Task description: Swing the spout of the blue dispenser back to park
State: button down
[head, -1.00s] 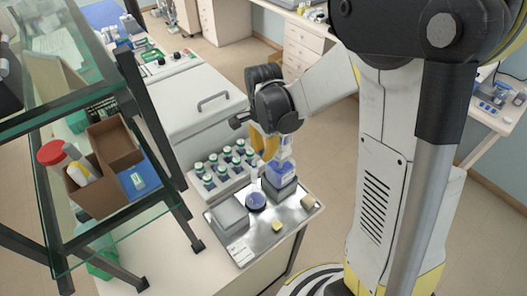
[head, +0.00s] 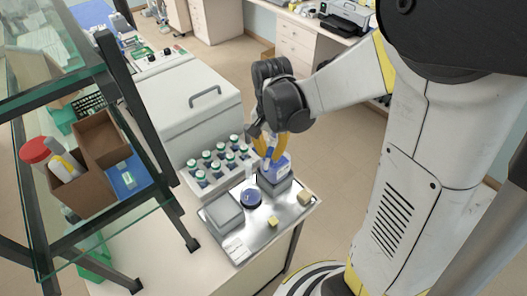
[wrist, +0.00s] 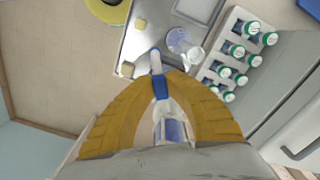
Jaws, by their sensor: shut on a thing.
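The blue dispenser (head: 277,169) stands upright on a grey block on the metal tray, a clear bottle with blue liquid. In the wrist view its bottle (wrist: 174,130) shows between my fingers, and its spout (wrist: 156,62) sticks out beyond the fingertips, pale with a blue collar. My gripper (head: 267,158) has yellow fingers, which come down at the top of the dispenser. In the wrist view my gripper (wrist: 161,84) is shut on the spout at the blue part. The fingers hide part of the dispenser's top.
A round vessel with blue liquid (head: 251,198) stands on the tray (head: 240,251), beside a grey box (head: 222,212). A rack of several green-capped bottles (head: 215,165) is behind. Small yellowish blocks (head: 304,198) lie on the tray. Glass shelving (head: 110,230) stands at left.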

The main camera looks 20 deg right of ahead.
jog(key=s+d+n+b, duration=0.1)
jog(key=d+n+b, duration=0.1)
jog(key=d+n, duration=0.5)
jog(key=shift+s+n+b, duration=0.2)
jog(key=shift+n+b, duration=0.2)
jog(key=shift+n, duration=2)
jog(key=shift+d, duration=0.15)
jog(key=c, duration=1.4)
grip_release()
notch_tip(320, 180, up, 12)
jog(key=shift+r, duration=0.1)
